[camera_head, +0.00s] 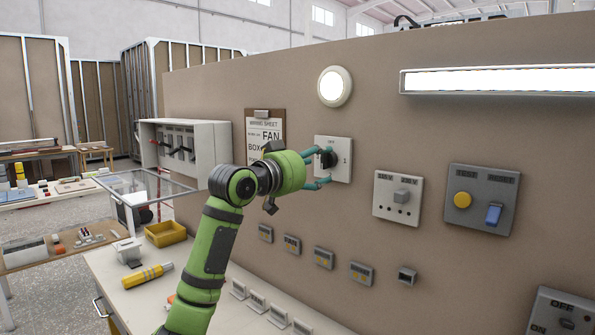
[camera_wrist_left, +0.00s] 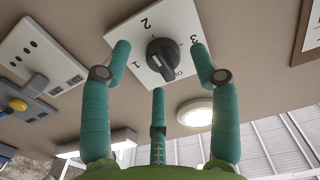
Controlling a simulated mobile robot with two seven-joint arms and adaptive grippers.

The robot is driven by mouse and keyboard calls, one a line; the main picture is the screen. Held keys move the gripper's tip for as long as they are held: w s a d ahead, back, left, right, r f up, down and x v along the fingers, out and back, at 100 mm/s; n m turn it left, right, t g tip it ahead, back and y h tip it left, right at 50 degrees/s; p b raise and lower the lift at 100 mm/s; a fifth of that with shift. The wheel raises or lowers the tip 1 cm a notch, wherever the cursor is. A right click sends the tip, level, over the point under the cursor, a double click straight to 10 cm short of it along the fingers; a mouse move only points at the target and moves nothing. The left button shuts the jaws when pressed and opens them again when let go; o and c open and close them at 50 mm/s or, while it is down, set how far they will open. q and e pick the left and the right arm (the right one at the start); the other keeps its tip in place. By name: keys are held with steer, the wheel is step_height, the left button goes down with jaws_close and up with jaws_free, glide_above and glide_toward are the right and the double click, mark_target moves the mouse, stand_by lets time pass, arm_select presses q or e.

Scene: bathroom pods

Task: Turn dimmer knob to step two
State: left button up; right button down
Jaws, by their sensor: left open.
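The dimmer knob (camera_head: 328,159) is black and round with a raised grip bar. It sits on a white square plate (camera_head: 342,172) on the brown wall. The bar runs toward that small mark; which end is the pointer is hard to tell. My left gripper (camera_head: 319,167) is open in front of the plate. Its teal fingers (camera_wrist_left: 160,66) are spread around the knob, with no clear contact visible. My right gripper is not in view.
A socket panel (camera_head: 398,196) and a grey panel with a yellow button and blue switch (camera_head: 480,199) are to the right. A clipboard (camera_head: 263,130) hangs left of the plate. A round lamp (camera_head: 335,86) is above. Small labelled modules line the wall below, over a white bench.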

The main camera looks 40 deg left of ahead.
arm_select(q)
steer(key=s, duration=0.9)
steer(key=shift+s+a, duration=0.35)
steer(key=shift+a, duration=0.05)
